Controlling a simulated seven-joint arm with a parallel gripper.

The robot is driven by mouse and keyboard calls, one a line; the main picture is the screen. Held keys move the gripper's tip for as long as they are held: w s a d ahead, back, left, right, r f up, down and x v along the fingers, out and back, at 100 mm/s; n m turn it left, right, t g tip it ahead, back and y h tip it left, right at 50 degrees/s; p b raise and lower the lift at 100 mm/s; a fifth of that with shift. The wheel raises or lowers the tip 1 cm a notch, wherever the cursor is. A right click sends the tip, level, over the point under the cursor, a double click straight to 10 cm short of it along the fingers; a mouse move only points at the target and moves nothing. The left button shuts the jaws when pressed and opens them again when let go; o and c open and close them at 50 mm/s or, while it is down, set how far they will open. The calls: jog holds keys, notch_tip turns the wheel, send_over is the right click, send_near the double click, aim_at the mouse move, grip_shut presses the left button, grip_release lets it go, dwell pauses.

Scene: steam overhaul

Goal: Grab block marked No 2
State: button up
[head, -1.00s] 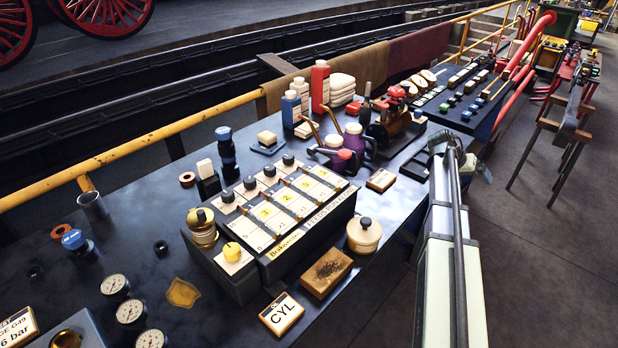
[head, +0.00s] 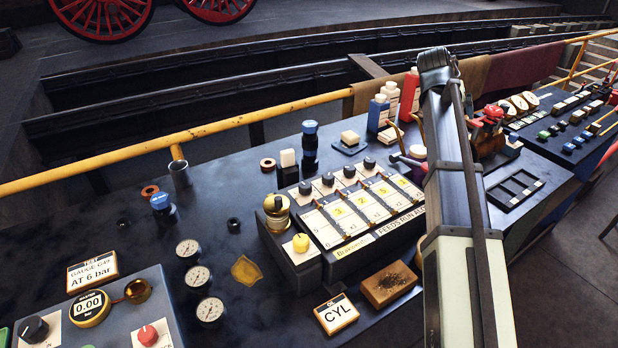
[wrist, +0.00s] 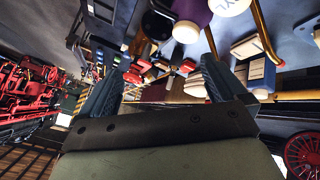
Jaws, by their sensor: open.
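I cannot read a "No 2" mark on any block in these frames. A device with several numbered pale panels (head: 352,213) stands mid-bench; its digits are small. A brown-topped block (head: 389,284) and a block marked CYL (head: 336,313) lie in front of it. In the head view my arm crosses the right half; the gripper is not distinguishable there and part of the bench is hidden.
Blue bottles (head: 378,113) and a red bottle (head: 409,94) stand at the back. A black compartment tray (head: 515,188) lies right of my arm. Gauges (head: 198,276) and a control box (head: 95,315) are at left. A yellow rail (head: 230,123) runs behind the bench.

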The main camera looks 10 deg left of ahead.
jog(key=s+a+f+n+y, duration=0.1)
jog(key=s+a+n+y, duration=0.15)
jog(key=a, duration=0.85)
jog(key=s+a+f+n+y, duration=0.1)
jog(key=s+a+n+y, duration=0.15)
jog(key=a, duration=0.75)
jog(key=n+g+y, duration=0.2)
jog(key=n+y, duration=0.1)
send_near(289, 161)
jog(key=shift+x, duration=5.5)
jog(key=shift+c, duration=0.2)
grip_shut()
